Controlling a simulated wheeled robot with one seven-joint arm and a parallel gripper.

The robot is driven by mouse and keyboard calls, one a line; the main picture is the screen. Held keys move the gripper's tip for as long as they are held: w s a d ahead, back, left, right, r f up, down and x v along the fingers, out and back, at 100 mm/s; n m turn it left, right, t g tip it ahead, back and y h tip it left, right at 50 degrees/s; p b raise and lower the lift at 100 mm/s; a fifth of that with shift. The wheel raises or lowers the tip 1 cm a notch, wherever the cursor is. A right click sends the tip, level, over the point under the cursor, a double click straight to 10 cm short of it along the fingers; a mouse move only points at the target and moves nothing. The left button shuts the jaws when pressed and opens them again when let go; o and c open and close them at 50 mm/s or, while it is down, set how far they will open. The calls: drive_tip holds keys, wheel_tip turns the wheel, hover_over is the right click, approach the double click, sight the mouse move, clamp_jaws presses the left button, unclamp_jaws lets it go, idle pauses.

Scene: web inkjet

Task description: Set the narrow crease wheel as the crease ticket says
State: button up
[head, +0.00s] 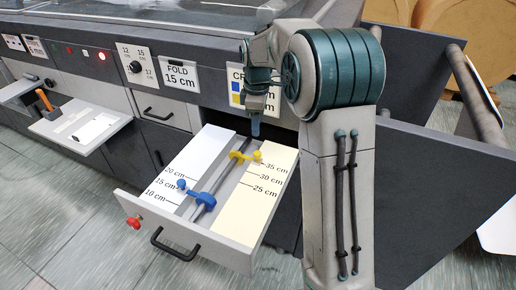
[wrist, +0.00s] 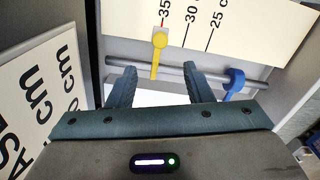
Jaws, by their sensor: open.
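The open drawer (head: 234,256) holds a rod (head: 217,181) with a yellow wheel (head: 238,156) and a blue wheel (head: 205,199). The yellow wheel's knob is by the 35 cm mark, as the wrist view also shows (wrist: 159,42). The blue wheel's knob is by the 15 cm mark; its body shows at right in the wrist view (wrist: 236,80). The crease ticket (head: 236,88) has blue and yellow squares, but my arm hides its numbers. In the wrist view the ticket (wrist: 36,95) is cut off. My gripper (wrist: 160,75) is open and empty, its fingertips appearing either side of the yellow stem; in the head view it hangs above the drawer's back.
A red knob (head: 134,222) and a black handle (head: 174,245) are on the drawer's front. A fold ticket (head: 179,76) reads 15 cm, beside a dial (head: 135,67). Another tray (head: 80,124) stands out at left. The floor before the drawer is clear.

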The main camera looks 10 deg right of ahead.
sight(257, 153)
wheel_tip(257, 153, down, 11)
drive_tip(key=shift+f+p, duration=0.1)
drive_tip(key=shift+p, duration=0.35)
